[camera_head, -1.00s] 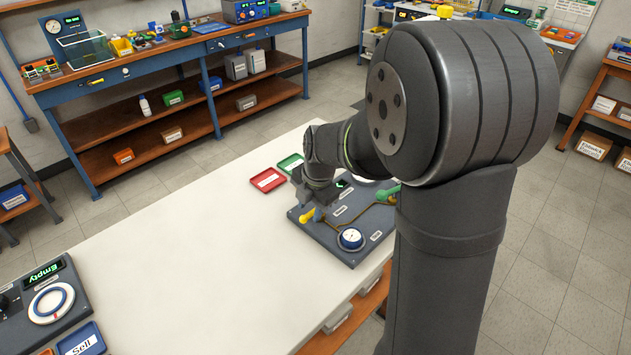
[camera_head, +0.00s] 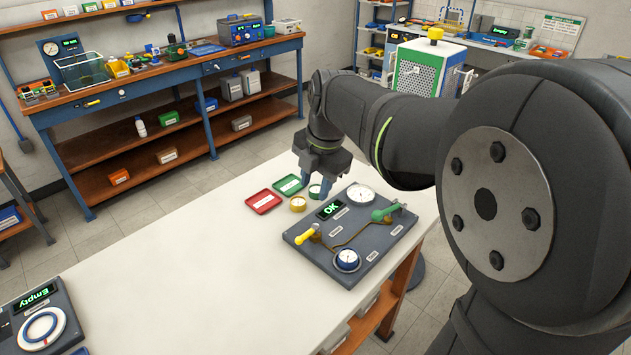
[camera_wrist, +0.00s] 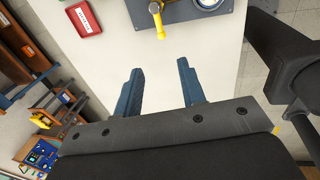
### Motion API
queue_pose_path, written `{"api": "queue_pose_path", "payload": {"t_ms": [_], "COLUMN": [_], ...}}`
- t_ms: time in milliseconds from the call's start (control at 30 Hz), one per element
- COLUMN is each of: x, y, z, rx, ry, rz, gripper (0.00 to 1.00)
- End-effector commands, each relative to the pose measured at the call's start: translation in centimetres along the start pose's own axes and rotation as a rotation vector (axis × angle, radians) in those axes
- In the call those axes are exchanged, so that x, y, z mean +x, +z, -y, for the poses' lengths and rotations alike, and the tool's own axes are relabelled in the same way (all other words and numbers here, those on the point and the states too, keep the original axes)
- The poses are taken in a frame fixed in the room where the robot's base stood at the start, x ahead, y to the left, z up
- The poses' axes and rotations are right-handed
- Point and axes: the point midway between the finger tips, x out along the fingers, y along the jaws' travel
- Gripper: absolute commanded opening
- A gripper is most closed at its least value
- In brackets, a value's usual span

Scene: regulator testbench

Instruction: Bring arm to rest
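My gripper (camera_head: 317,186) hangs above the far end of the white table (camera_head: 200,265), behind the regulator board. In the wrist view my gripper (camera_wrist: 163,88) shows two blue fingers spread wide apart with nothing between them. The regulator board (camera_head: 330,258) is dark grey, with a yellow-handled valve (camera_head: 306,234), a green-handled valve (camera_head: 387,212), a white gauge (camera_head: 361,195) and a blue-rimmed gauge (camera_head: 347,260). Its display (camera_head: 331,209) reads "OK" in green. The yellow valve handle also shows at the top of the wrist view (camera_wrist: 157,20).
A device reading "Empty" (camera_head: 37,320) stands at the table's near left. The table's middle is clear. A workbench (camera_head: 150,85) stands along the back wall.

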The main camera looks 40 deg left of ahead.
Motion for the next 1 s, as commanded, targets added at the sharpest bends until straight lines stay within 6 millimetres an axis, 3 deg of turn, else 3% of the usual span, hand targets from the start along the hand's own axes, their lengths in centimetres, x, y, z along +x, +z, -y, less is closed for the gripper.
{"api": "queue_pose_path", "payload": {"t_ms": [567,767,1000], "x": [0.5,3.2,8.0], "y": [0.0,0.0,0.0], "z": [0.0,0.1,0.0], "rx": [0.0,0.0,0.0], "ry": [-0.001,-0.004,-0.004], "rz": [-0.001,-0.002,-0.003], "gripper": [0.37,0.37,0.37]}}
